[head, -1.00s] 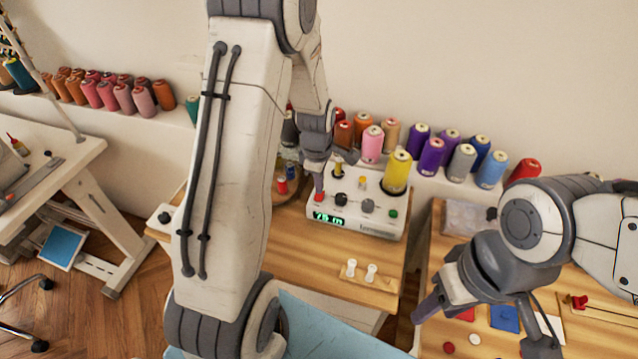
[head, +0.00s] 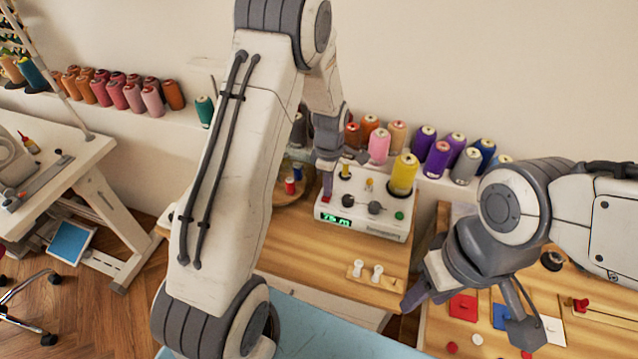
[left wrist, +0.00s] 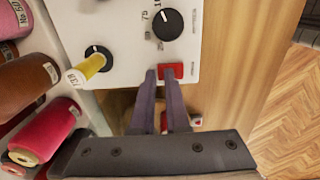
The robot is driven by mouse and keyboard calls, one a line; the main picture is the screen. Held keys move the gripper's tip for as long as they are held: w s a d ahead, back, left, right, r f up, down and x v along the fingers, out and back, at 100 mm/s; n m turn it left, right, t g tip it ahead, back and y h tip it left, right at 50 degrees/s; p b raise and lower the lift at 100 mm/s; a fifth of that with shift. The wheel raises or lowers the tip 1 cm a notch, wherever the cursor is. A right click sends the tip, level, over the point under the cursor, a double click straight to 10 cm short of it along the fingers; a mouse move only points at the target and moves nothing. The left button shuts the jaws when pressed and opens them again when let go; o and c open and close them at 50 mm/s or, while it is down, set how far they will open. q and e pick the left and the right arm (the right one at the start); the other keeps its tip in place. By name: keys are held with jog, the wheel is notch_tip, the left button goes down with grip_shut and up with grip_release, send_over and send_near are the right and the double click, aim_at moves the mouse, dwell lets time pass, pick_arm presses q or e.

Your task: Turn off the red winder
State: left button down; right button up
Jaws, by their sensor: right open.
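The winder (head: 352,227) is a white box with black knobs, a green button and a lit green display (head: 336,219), standing on a wooden table. Its body is white; its red button (left wrist: 172,70) shows in the left wrist view. My left gripper (head: 327,194) points down at the front left of the winder. My right gripper (head: 462,316) is open and empty at the right.
A yellow thread cone (head: 403,174) stands on the winder's back right. Several thread cones line the ledge behind. Red (head: 463,307) and blue pieces lie on the right table.

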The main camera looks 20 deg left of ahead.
pick_arm(q)
jog(key=shift+s+f, duration=0.3)
jog(key=shift+f, duration=0.35)
jog(key=shift+s, duration=0.1)
jog(key=shift+s+d, duration=0.15)
jog(key=shift+s, duration=0.45)
jog(key=r+p, duration=0.1)
jog(key=r, duration=0.1)
jog(key=r+p, duration=0.2)
jog(key=w+r+p, duration=0.1)
jog(key=r, duration=0.1)
jog(key=shift+r+p, duration=0.1)
jog(key=shift+p, duration=0.3)
jog(key=shift+r+b, duration=0.55)
jog(key=shift+b, duration=0.2)
notch_tip(320, 180, up, 8)
jog(key=shift+b, duration=0.4)
